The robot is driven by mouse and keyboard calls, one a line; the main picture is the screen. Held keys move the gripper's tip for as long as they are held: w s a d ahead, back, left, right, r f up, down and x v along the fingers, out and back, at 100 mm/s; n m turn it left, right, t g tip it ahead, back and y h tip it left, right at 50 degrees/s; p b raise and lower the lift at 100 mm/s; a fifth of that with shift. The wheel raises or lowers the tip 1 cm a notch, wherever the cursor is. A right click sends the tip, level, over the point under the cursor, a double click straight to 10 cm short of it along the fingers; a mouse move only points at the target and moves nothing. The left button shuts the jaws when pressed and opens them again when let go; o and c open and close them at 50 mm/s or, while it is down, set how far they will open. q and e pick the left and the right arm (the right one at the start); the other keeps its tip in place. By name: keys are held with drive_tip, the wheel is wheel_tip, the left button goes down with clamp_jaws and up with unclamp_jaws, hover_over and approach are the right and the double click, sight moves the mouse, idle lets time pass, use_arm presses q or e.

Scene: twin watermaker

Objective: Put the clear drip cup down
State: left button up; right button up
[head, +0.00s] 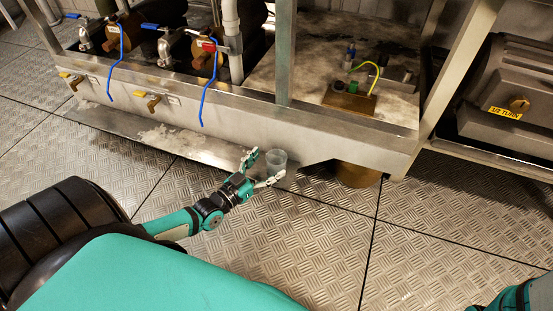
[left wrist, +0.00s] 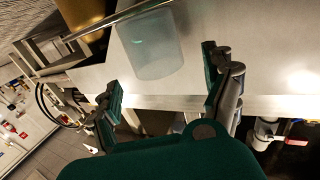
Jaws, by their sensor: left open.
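The clear drip cup (head: 276,158) appears upright at the right end of the low metal ledge (head: 200,147), below the watermaker's front panel. In the left wrist view the clear cup (left wrist: 152,45) shows beyond the fingers, against a pale metal surface. My left gripper (head: 263,167) is open at the cup, one finger on each side. In the left wrist view the gripper's fingers (left wrist: 158,78) are spread, with a gap between them and the cup. I cannot tell whether a finger touches it. My right gripper is out of view; only part of that arm shows at the lower right.
The watermaker frame (head: 283,60) rises behind the cup. A brown cylinder (head: 356,174) stands under the panel on the right. The tread-plate floor (head: 300,235) in front is clear.

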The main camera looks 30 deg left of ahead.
sight(269, 164)
use_arm(q)
drive_tip(key=w+b, duration=0.1)
drive_tip(key=w, duration=0.1)
drive_tip(key=w+b, duration=0.1)
drive_tip(key=shift+w+d+f+b, duration=0.3)
drive_tip(key=shift+w+d, duration=0.05)
drive_tip(key=shift+w+r, duration=0.15)
drive_tip(key=shift+w, duration=0.15)
drive_tip(key=shift+c, duration=0.2)
drive_tip(key=c, duration=1.2)
drive_tip(key=shift+r, duration=0.15)
